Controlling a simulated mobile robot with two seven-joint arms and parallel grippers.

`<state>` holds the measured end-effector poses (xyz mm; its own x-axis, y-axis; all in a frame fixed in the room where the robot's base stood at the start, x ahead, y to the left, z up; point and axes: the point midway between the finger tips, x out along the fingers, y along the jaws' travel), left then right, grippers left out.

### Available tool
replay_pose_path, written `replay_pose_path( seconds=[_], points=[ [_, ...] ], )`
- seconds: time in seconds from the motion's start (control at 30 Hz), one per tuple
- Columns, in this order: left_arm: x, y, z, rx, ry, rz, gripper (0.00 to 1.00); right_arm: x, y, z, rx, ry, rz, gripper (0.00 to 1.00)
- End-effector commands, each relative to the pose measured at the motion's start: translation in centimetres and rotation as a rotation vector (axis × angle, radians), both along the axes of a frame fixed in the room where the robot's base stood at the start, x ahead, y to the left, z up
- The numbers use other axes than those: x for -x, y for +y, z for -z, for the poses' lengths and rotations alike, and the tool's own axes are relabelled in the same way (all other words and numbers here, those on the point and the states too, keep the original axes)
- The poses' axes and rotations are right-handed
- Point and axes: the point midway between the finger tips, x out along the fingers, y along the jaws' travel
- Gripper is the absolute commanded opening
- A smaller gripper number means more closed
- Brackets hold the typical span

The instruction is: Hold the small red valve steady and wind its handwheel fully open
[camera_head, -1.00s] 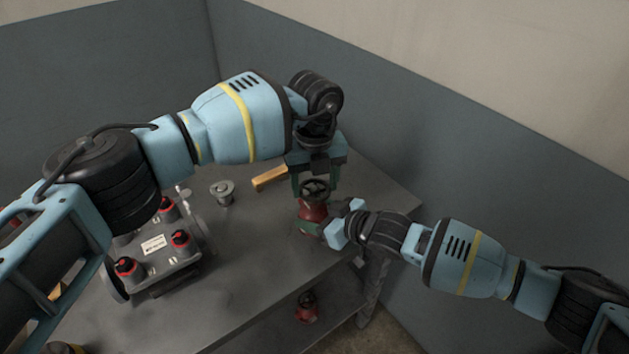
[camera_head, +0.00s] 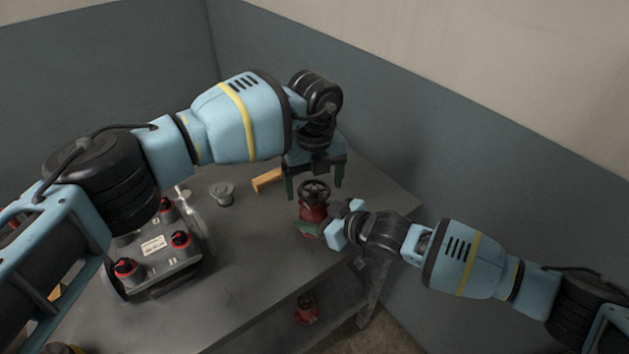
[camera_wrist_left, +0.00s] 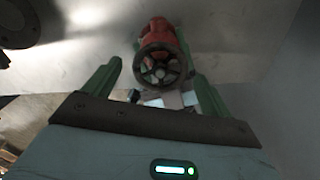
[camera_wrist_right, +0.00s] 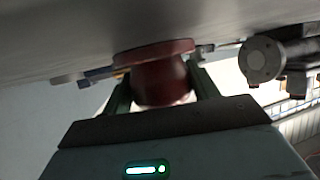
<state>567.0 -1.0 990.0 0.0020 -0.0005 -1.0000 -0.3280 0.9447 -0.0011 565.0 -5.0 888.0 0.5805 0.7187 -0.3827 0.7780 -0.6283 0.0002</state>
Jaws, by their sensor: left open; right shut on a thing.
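The small red valve (camera_head: 312,212) stands upright near the right end of the grey table, its dark handwheel (camera_head: 314,190) on top. My right gripper (camera_head: 318,230) is shut on the valve's red body from the right; the right wrist view shows the body (camera_wrist_right: 160,82) between its fingers. My left gripper (camera_head: 314,188) is open, pointing down just above and behind the handwheel. In the left wrist view the handwheel (camera_wrist_left: 160,68) sits between the spread green fingers, apart from both.
A grey fixture with red-and-black knobs (camera_head: 155,250) stands at the left of the table. Another red valve (camera_head: 306,309) is on the lower shelf. Walls close off the back and right.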

Motion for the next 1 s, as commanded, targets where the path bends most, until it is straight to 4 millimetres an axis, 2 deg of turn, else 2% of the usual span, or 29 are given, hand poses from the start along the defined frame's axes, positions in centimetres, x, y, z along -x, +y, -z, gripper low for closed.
replay_pose_path(
  seconds=[0.17,0.27,0.37,0.73,0.9,1.0],
  points=[
    [0.0,0.0,-0.1,-0.001,0.001,0.001,0.84,0.0,0.0,0.0,0.001,0.001,0.000,0.00],
    [0.0,0.0,-0.8,0.000,0.000,0.001,0.84,0.0,0.0,0.0,0.001,0.001,0.000,0.00],
    [0.0,0.0,-2.2,0.001,-0.001,0.001,0.84,0.0,0.0,0.0,0.001,0.001,0.000,0.00],
    [0.0,0.0,-9.3,0.000,-0.002,0.001,0.84,0.0,0.0,0.0,0.000,0.001,0.000,0.00],
    [0.0,0.0,-11.3,0.000,-0.001,0.000,0.84,0.0,0.0,0.0,0.000,0.001,0.000,0.00],
    [0.0,0.0,-11.8,0.000,0.000,0.000,0.84,0.0,0.0,0.1,0.000,0.001,0.000,0.00]
  ],
)
